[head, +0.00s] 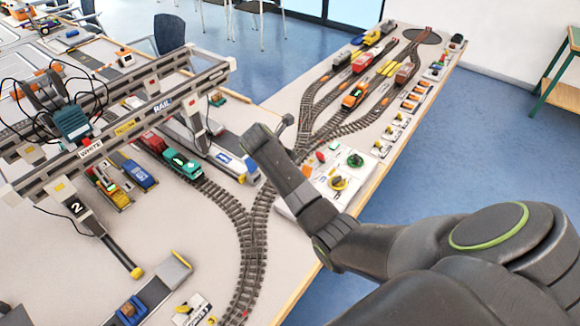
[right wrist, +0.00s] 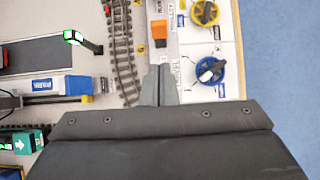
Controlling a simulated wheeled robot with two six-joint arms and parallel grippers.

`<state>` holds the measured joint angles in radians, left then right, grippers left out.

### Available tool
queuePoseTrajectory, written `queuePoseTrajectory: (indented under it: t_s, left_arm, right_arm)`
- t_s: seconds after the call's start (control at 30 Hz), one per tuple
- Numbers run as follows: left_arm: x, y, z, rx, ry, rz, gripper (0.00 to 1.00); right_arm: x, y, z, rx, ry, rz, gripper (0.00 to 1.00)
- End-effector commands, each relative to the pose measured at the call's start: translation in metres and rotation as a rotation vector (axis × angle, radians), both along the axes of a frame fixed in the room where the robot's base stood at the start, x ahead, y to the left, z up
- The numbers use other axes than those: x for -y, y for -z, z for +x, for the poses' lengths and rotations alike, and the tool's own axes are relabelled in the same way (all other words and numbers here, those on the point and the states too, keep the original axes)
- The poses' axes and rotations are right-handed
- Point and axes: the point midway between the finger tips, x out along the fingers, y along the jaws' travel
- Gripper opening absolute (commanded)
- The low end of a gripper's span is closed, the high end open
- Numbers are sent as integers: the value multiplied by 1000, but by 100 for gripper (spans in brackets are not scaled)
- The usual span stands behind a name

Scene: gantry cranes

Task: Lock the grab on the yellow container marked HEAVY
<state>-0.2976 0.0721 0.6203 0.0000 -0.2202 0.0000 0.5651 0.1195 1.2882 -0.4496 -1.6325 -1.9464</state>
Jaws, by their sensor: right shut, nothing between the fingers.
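The control panel (head: 325,172) stands at the table's right edge, partly hidden by my right arm. It carries a green knob (head: 355,160) and a yellow knob (head: 338,183). The right wrist view shows a yellow-ringed knob (right wrist: 204,13), a blue-ringed knob (right wrist: 210,70) and an orange piece (right wrist: 159,30). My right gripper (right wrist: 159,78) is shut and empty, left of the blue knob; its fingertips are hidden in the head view. A yellow load (head: 110,188) sits under the gantry; no HEAVY mark is readable. The crane's grab cannot be made out. My left gripper is out of view.
The gantry crane (head: 125,115) with a teal trolley (head: 72,122) spans the left. Curved track (head: 245,225) runs beside the panel. More small panels line the right edge.

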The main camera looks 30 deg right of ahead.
Motion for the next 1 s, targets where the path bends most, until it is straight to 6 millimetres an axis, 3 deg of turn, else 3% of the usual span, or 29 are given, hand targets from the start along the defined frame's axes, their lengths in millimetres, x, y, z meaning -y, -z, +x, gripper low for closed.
queuePoseTrajectory:
  t_s: [0.23, 1.0]
  left_arm:
    - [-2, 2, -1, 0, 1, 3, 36]
    - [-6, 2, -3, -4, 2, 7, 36]
  right_arm:
    - [-6, -14, -2, 1, -1, 0, 0]
    - [-5, -15, -2, 0, 0, 0, 0]
